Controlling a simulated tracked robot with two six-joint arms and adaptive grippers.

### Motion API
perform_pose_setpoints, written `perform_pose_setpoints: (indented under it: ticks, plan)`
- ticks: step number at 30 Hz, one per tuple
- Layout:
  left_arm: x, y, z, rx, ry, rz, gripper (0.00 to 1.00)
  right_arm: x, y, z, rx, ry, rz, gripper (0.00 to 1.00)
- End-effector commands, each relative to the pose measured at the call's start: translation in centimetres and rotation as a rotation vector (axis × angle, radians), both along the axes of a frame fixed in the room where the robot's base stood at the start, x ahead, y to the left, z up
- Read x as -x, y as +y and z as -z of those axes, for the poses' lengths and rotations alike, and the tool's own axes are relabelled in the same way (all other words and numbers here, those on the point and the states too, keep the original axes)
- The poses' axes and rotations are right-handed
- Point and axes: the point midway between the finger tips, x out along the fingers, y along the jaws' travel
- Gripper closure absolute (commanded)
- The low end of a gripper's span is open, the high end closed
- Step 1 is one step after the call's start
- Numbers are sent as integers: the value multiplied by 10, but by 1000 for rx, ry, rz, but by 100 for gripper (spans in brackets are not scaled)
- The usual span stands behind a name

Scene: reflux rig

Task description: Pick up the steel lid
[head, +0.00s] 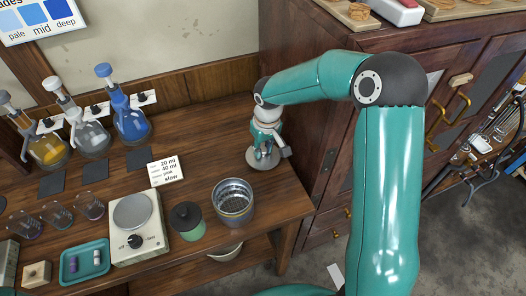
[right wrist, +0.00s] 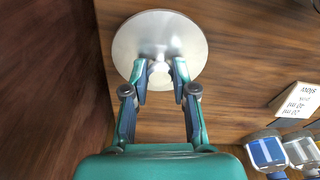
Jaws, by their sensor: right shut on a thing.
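The steel lid (head: 252,161) is a round, shiny disc at the back right of the wooden bench, beside the cabinet. In the right wrist view the lid (right wrist: 160,35) lies flat ahead of my fingers, with a pale knob in its middle. My right gripper (head: 264,152) points down over the lid; in the right wrist view its fingertips (right wrist: 160,75) are shut on the knob from both sides. I cannot tell whether the lid touches the bench or is just above it. My left gripper is not in view.
An open steel pot (head: 233,212) stands in front of the lid, near a dark-topped green jar (head: 187,222) and a scale (head: 137,245). A note card (head: 166,171) stands left of the lid. Several flasks line the back left. The dark cabinet (head: 310,110) rises close to the right.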

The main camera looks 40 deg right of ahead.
Motion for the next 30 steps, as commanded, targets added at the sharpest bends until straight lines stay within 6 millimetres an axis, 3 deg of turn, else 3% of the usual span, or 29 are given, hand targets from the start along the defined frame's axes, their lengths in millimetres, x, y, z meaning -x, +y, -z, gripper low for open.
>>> perform_pose_setpoints:
  ticks: [5, 18, 24, 30]
  plan:
    - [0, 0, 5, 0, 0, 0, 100, -1, 0, -30, 1, -8, 1, 100]
    - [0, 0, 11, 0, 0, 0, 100, -1, -1, -147, 1, -7, 1, 100]
    - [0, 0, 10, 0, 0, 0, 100, -1, -1, -176, 0, -4, 2, 100]
    - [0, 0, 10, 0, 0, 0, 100, 0, -1, -186, 0, -1, 1, 100]
